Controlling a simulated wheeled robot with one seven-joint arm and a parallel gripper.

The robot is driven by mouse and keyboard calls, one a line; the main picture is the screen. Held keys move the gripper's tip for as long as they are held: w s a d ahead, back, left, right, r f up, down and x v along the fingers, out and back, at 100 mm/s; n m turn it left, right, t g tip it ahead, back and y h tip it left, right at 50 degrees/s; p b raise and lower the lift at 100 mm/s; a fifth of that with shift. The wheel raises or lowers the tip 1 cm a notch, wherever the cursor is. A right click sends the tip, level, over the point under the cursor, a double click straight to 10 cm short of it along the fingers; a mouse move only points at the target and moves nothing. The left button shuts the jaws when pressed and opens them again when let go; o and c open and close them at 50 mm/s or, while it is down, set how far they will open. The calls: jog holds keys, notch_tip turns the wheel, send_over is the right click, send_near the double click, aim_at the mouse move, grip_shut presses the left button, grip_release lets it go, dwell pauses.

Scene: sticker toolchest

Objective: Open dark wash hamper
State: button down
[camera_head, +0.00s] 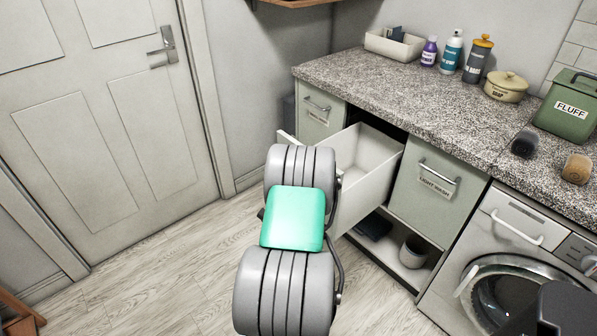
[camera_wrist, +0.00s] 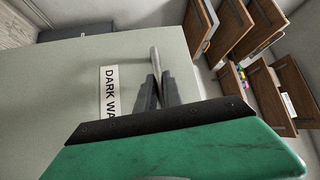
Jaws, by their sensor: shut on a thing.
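The dark wash hamper (camera_head: 365,195) is a white bin pulled well out from under the counter. Its inside shows from above, and my arm hides most of its front in the head view. In the wrist view its pale green front carries a label (camera_wrist: 110,92) reading "DARK WA", the rest cut off. My gripper (camera_wrist: 157,82) is shut on the hamper's metal handle (camera_wrist: 154,60), which stands out from the front. In the head view my gripper is hidden behind my arm.
A closed light wash hamper (camera_head: 428,192) is to the right and another closed front (camera_head: 316,118) to the left. A washing machine (camera_head: 505,265) stands at the right. A low shelf holds a pot (camera_head: 413,252). The floor (camera_head: 185,290) at left is clear, before a white door (camera_head: 95,120).

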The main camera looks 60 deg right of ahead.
jog(key=c, duration=1.5)
grip_release()
jog(key=shift+a, duration=0.1)
jog(key=b+v, duration=0.2)
jog(key=v, duration=0.5)
jog(key=shift+s+a+b, duration=0.25)
jog(key=shift+a+b, duration=0.05)
jog(key=shift+b, duration=0.05)
